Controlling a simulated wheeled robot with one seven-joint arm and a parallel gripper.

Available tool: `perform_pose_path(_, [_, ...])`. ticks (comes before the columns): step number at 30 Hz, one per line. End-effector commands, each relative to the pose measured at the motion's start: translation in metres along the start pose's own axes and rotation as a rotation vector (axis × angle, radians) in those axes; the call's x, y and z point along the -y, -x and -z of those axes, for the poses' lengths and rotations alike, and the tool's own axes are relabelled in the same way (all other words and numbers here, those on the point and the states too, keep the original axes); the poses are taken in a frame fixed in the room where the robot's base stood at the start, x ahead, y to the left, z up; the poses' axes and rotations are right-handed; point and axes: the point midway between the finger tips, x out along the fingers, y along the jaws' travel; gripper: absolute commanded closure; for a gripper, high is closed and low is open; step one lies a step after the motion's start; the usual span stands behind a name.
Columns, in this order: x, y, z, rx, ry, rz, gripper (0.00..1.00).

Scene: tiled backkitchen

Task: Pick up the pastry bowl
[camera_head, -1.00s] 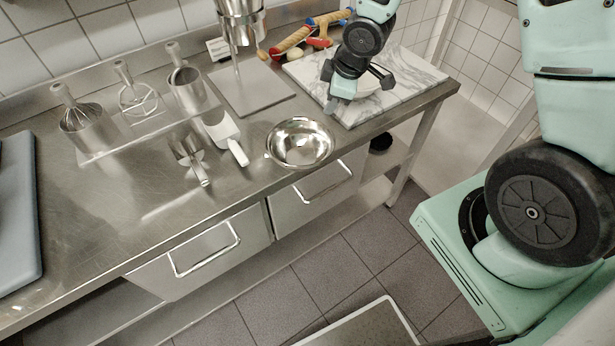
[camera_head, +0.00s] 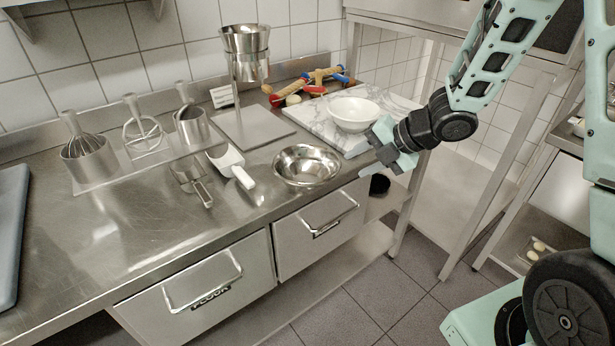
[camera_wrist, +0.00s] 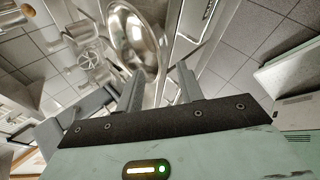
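A shiny round steel bowl (camera_head: 306,166) sits upright on the steel counter, near its front edge. A white bowl (camera_head: 354,113) sits on the marble slab further back. No label tells which is the pastry bowl. My gripper (camera_head: 386,148) is in the air near the slab's front right corner, right of the steel bowl and in front of the white one. In the wrist view my gripper (camera_wrist: 160,88) has its two fingers apart with nothing between them. The steel bowl (camera_wrist: 138,40) shows beyond the fingertips there.
A white-handled scoop (camera_head: 228,163) and a measuring cup (camera_head: 190,176) lie left of the steel bowl. A stand with a steel funnel (camera_head: 246,55) rises behind. Rolling pins (camera_head: 308,84) lie at the back by the marble slab (camera_head: 322,122).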

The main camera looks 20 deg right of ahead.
Motion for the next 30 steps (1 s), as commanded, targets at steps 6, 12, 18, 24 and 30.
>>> perform_pose_path(6, [0.001,-0.039,0.0,-0.002,-0.001,0.002,0.63])
perform_pose_path(12, [0.0,-0.051,-0.001,0.0,-0.002,0.001,0.63])
perform_pose_path(18, [-0.001,-0.073,-0.004,-0.002,-0.003,0.003,0.63])
perform_pose_path(24, [-0.001,-0.097,-0.005,0.0,-0.002,0.002,0.63])
perform_pose_path(30, [-0.001,-0.101,-0.005,0.001,-0.002,0.001,0.63])
